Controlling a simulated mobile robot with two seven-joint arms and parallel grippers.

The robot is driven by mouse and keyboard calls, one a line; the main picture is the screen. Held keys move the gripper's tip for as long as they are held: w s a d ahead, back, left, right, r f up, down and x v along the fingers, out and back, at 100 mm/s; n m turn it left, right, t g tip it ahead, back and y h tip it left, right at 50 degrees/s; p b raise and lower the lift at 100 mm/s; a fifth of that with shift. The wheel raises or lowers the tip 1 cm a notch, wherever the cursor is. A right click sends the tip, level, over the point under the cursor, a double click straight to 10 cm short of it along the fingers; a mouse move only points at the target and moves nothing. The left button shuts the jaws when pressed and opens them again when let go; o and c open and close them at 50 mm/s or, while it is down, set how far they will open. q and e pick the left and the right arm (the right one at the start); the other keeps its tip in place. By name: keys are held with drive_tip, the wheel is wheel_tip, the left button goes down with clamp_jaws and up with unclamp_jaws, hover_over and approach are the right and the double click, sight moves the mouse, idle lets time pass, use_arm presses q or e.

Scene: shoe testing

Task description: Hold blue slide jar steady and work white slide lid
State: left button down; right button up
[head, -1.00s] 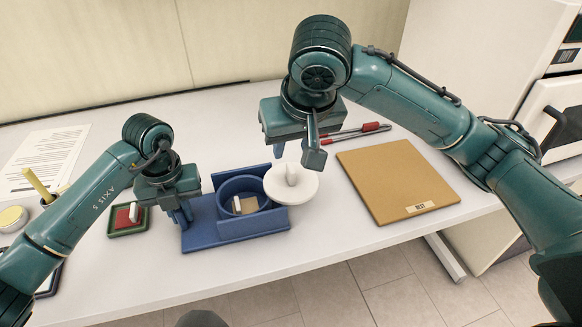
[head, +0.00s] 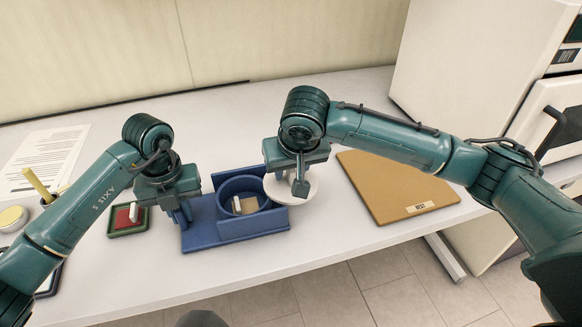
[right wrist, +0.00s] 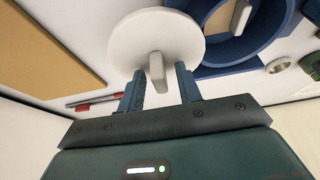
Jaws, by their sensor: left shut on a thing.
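The blue slide jar (head: 224,187) is a round open cup in a blue holder (head: 250,226); a tan piece (head: 246,204) shows inside it. The round white slide lid (head: 308,190) with an upright tab lies right of the jar, overlapping the holder's right end in the picture. It also shows in the right wrist view (right wrist: 178,30). My left gripper (head: 182,218) is shut at the holder's left end; its exact contact is hard to see. My right gripper (right wrist: 160,88) is open, its fingers on either side of the lid's tab with gaps; in the head view it covers part of the lid.
A tan board (head: 392,190) lies to the right. A small red pad in a green tray (head: 122,226) sits left of the holder. Red-tipped pens (right wrist: 95,101) lie behind the right gripper. A paper sheet (head: 45,160) is at far left. The front table strip is clear.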

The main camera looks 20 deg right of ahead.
clamp_jaws()
idle(0.3)
idle(0.3)
